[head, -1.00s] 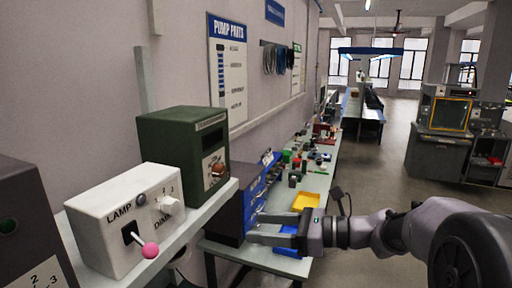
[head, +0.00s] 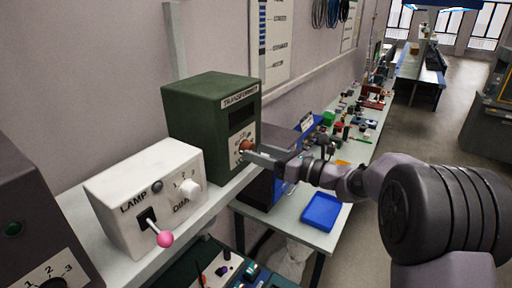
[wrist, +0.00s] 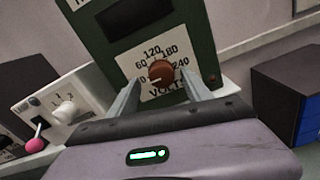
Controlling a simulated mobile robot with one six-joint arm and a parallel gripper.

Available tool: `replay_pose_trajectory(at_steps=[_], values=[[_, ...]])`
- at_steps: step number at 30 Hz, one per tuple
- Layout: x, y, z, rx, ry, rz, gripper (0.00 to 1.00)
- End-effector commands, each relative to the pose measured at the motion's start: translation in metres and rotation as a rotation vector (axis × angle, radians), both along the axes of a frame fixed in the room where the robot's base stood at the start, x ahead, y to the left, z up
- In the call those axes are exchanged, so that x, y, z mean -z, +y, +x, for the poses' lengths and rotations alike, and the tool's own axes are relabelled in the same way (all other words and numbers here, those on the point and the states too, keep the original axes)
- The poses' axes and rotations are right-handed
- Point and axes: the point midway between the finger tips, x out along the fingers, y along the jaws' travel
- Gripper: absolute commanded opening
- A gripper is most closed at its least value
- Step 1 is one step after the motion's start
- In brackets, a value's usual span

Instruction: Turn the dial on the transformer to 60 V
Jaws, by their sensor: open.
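The green transformer box (head: 205,115) stands on the shelf, its label facing right in the head view. Its brown dial (wrist: 161,72) sits on a white volts plate (wrist: 148,88) with 60, 120, 180 and 240 marked; the dial also shows in the head view (head: 246,146). The dial's light pointer mark is toward the lower left of the plate, below the 60. My gripper (wrist: 160,82) is open, its two fingers on either side of the dial. It also shows in the head view (head: 255,154). I cannot tell whether the fingers touch the dial.
The white lamp box (head: 148,195) with a pink-tipped lever (head: 165,239) and a dim knob stands left of the transformer. A dark box (head: 30,225) is at the far left. A dark drawer cabinet (wrist: 290,88) and a blue tray (head: 321,211) are at the right.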

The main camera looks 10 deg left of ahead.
Motion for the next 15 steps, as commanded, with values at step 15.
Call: replay_pose_trajectory(at_steps=[15], values=[[0.0003,0.0139,0.0047,0.0,0.0,0.0,0.4]])
